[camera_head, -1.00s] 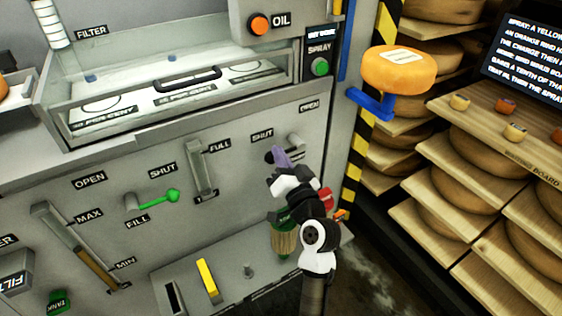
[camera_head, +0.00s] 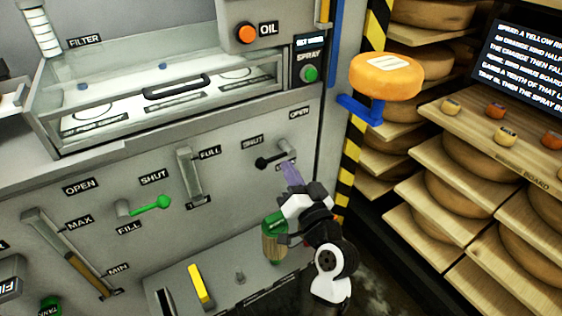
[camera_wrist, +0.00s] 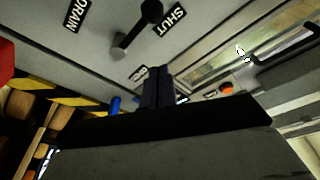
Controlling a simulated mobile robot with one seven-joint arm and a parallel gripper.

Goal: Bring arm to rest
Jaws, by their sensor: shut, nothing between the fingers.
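My gripper (camera_head: 291,173) is shut and empty, its purple fingers pointing up at the machine's front panel at the right of the head view. They overlap the panel just below the black-knobbed lever (camera_head: 272,161); I cannot tell the exact gap. The lever's knob points left, toward the SHUT label. In the wrist view my dark fingers (camera_wrist: 157,86) are close together, with the lever (camera_wrist: 138,28) and its SHUT and DRAIN labels beyond them. The rest of my arm comes up from the lower right of the head view.
A green-topped brush-like tool (camera_head: 274,240) is left of my wrist, above a ledge with a yellow block (camera_head: 201,284). A green lever (camera_head: 145,206) juts from the panel. An orange cheese wheel (camera_head: 387,75) sits on a blue bracket (camera_head: 362,109). Cheese shelves (camera_head: 437,207) stand at right.

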